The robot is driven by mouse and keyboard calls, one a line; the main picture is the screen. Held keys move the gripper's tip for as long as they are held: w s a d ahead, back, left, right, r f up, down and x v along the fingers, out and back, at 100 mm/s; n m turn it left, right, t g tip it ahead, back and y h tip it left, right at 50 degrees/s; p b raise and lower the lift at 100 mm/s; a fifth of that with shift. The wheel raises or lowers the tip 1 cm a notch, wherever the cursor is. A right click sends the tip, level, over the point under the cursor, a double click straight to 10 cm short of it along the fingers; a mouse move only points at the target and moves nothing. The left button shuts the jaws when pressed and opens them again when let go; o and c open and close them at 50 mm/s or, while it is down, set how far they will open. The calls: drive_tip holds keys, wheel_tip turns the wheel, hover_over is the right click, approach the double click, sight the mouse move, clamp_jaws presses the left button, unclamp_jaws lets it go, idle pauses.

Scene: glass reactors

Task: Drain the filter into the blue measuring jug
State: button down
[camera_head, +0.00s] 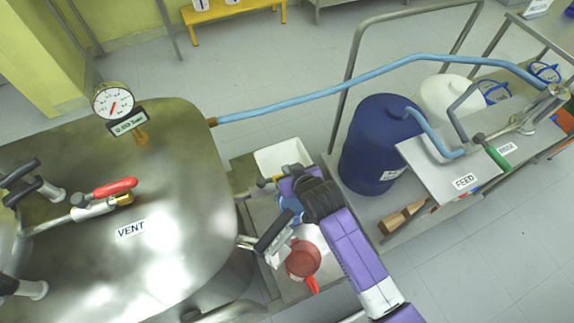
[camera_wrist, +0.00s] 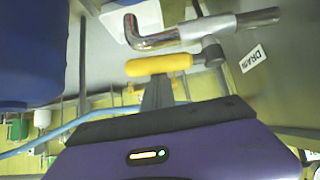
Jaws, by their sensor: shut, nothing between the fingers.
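The filter is the big steel vessel (camera_head: 170,190) at the left, with a gauge and a VENT label on its lid. In the wrist view its drain valve has a yellow handle (camera_wrist: 158,64) lying sideways below a chrome spout (camera_wrist: 180,36), beside a DRAIN label (camera_wrist: 252,57). My gripper (camera_wrist: 157,88) is shut and empty, its fingertips right at the yellow handle; I cannot tell if they touch it. In the head view my purple arm partly hides a blue jug (camera_head: 289,211) on the low shelf. Whether it stands under the spout is unclear.
A red jug (camera_head: 303,260) stands near the blue jug. A white tub (camera_head: 283,156) is behind. A dark blue drum (camera_head: 375,145) and a white drum (camera_head: 447,100) stand on the cart at the right. A blue hose (camera_head: 370,72) crosses above. The floor at lower right is clear.

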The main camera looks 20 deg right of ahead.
drive_tip(key=s+a+p, duration=0.3)
drive_tip(key=s, duration=0.2)
drive_tip(key=shift+s+a+p, duration=0.3)
drive_tip(key=shift+s+a, duration=0.05)
drive_tip(key=shift+s, duration=0.05)
idle(0.5)
idle(0.6)
